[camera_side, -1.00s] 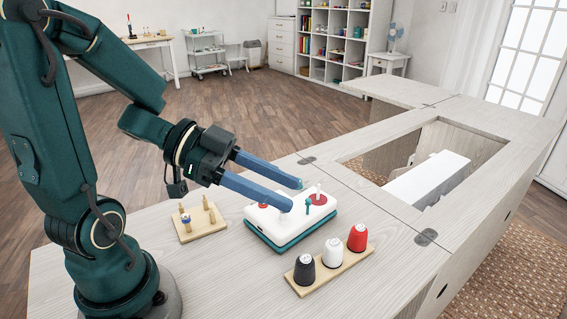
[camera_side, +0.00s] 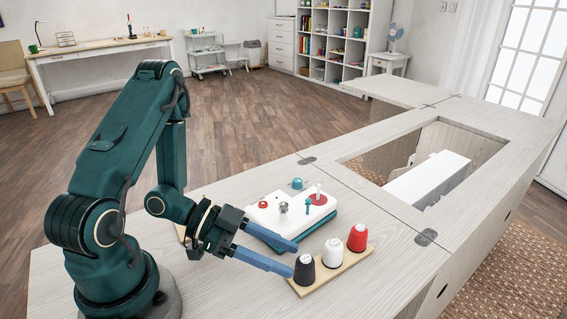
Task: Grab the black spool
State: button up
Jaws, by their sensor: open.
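The black spool (camera_side: 304,269) stands upright at the left end of a wooden strip (camera_side: 327,276), beside a white spool (camera_side: 333,252) and a red spool (camera_side: 357,238). My gripper (camera_side: 294,259) is open, with its two blue fingers level and pointing right. The fingertips are close to the black spool at its left side. One finger reaches behind it and the other ends near its left edge. I cannot tell whether either finger touches it.
A white and teal device (camera_side: 291,215) with red discs sits just behind the fingers. The cabinet top has a rectangular opening with a white machine (camera_side: 428,179) in it at the right. The tabletop in front of the spools is clear.

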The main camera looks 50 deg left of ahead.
aim_at(305, 266)
jog(key=shift+x, duration=2.4)
grip_shut()
